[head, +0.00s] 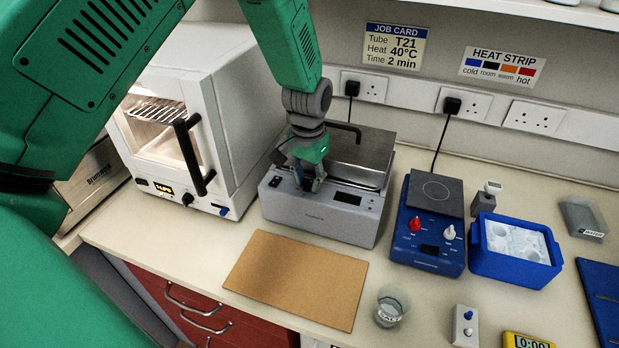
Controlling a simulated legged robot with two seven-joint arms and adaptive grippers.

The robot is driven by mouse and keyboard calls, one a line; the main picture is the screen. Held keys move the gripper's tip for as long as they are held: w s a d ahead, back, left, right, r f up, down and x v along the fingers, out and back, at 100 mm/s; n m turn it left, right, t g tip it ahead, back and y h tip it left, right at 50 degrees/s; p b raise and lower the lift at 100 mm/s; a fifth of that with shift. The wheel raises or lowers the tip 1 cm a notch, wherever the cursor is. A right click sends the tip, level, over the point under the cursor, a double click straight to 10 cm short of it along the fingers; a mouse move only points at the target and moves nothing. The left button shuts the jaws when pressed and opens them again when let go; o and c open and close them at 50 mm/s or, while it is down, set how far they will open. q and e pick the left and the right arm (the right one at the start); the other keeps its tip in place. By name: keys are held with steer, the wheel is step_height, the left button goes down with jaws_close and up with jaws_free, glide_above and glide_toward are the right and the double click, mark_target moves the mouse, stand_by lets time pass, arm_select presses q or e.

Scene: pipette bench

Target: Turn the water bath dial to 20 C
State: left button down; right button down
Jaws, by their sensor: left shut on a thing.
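The water bath (318,213) is a grey box with a metal lid, standing at the back of the bench in the middle of the head view. A small dark display (348,198) sits on its front panel. My left gripper (316,186) reaches down from above to this panel, left of the display. It is shut on the dial there, which its fingers and the green wrist hide almost wholly. The dial's setting cannot be read. My right gripper is not in view.
A white oven (228,100) stands close on the left. A blue hot plate stirrer (430,222) and a blue ice box (515,262) stand to the right. A brown mat (295,280) lies in front, with a glass beaker (391,306) beside it. A job card (394,46) hangs on the wall.

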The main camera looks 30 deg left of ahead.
arm_select(q)
steer(key=n, duration=0.4)
steer(key=shift+n, duration=0.3)
steer(key=n, duration=0.5)
steer(key=shift+s+f, duration=0.1)
steer(key=n, duration=0.5)
steer(key=shift+n, duration=2.9)
steer(key=c, duration=1.3)
jaws_free()
steer(key=shift+d, duration=0.1)
